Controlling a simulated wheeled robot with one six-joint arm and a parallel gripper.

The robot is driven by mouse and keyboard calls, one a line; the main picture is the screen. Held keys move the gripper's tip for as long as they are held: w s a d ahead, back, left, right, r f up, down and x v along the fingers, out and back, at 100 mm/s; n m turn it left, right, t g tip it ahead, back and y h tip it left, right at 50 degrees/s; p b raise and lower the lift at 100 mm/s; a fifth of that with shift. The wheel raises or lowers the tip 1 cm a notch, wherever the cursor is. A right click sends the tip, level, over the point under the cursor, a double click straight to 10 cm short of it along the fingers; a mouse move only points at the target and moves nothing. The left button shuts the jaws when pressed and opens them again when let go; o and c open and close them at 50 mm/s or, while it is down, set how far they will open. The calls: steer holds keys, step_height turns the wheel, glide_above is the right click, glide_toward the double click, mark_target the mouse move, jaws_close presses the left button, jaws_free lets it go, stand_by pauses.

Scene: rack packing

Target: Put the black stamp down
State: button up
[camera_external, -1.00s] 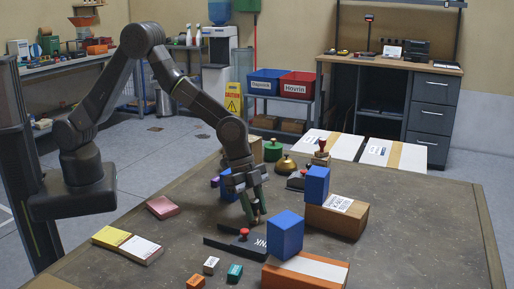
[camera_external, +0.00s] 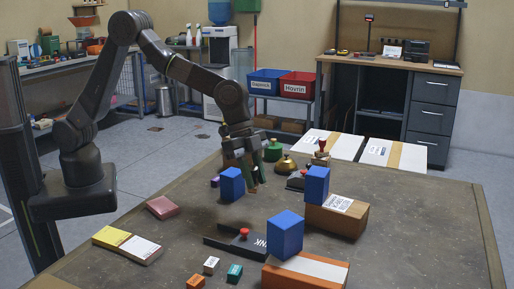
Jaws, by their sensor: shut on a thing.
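My gripper (camera_external: 251,178) is above the middle of the table, fingers pointing down, apart from the tabletop. It is shut on a small dark thing, apparently the black stamp (camera_external: 254,189). The fingers hide most of it and its shape is too small to make out.
Blue blocks stand left (camera_external: 231,184) and right of the gripper. A brown box (camera_external: 337,216) bears another blue block. Green (camera_external: 273,151) and brass bell-like things stand behind.

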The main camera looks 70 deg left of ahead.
steer(key=shift+m+g+h, duration=0.5)
steer(key=s+a, duration=0.1)
steer(key=a, duration=0.3)
steer(key=s+a, duration=0.1)
steer(key=a, duration=0.3)
steer(key=s+a, duration=0.1)
steer(key=a, duration=0.4)
steer(key=shift+r+b, duration=0.35)
steer(key=shift+b, duration=0.05)
steer(key=s+a+m+g+h, duration=0.1)
steer(key=s+a, duration=0.7)
steer(key=a, duration=0.3)
steer(key=shift+g, duration=0.3)
steer(key=f, duration=0.3)
steer(key=f+b, duration=0.1)
steer(key=f, duration=0.1)
steer(key=shift+s+a+f, duration=0.25)
steer(key=shift+a+f, duration=0.05)
steer(key=shift+f, duration=2.15)
steer(key=shift+f+b, duration=0.15)
steer(key=shift+b, duration=0.25)
steer(key=o, duration=1)
